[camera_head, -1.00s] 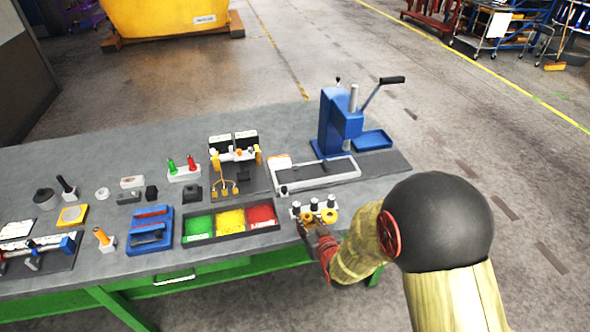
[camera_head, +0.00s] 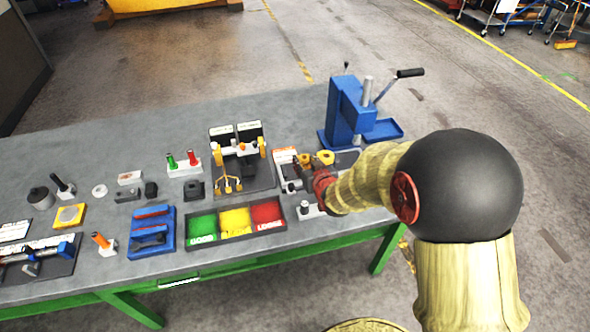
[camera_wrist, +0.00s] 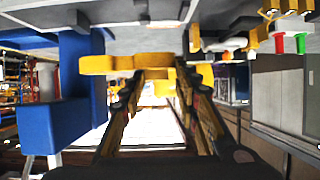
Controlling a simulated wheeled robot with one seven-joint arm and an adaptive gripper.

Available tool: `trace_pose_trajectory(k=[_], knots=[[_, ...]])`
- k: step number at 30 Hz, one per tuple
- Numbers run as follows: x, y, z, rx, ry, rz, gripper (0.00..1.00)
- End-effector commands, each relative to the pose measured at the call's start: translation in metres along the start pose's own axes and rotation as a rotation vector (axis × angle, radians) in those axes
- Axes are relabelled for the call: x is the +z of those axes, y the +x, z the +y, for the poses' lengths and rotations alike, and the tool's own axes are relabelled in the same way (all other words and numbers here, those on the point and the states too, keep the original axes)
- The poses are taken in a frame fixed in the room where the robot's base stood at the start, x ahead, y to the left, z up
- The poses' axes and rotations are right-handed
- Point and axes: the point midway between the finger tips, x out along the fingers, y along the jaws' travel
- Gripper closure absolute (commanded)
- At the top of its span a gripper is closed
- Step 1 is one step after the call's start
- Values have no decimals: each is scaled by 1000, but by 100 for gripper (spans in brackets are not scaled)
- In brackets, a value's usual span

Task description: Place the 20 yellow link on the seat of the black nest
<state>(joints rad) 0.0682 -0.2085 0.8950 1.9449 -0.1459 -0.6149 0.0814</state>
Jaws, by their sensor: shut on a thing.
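My gripper (camera_head: 314,167) is shut on a yellow link and is over the white-edged tray near the blue press. In the head view, the link's yellow end (camera_head: 326,157) shows beside the fingers.
The blue lever press (camera_head: 345,112) stands right behind my gripper. The white-edged tray (camera_head: 284,156) lies under it. A peg rack (camera_head: 305,208) is in front, partly hidden by my arm. Green, yellow and red bins (camera_head: 203,228) and a gauge stand (camera_head: 240,150) lie to the left.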

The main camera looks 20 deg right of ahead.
Motion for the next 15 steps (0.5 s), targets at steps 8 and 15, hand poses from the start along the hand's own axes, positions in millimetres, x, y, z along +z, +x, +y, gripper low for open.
trace_pose_trajectory(k=[8,15], knots=[[16,58,-12,-1,0,2,100],[26,83,-16,-1,0,4,100]])
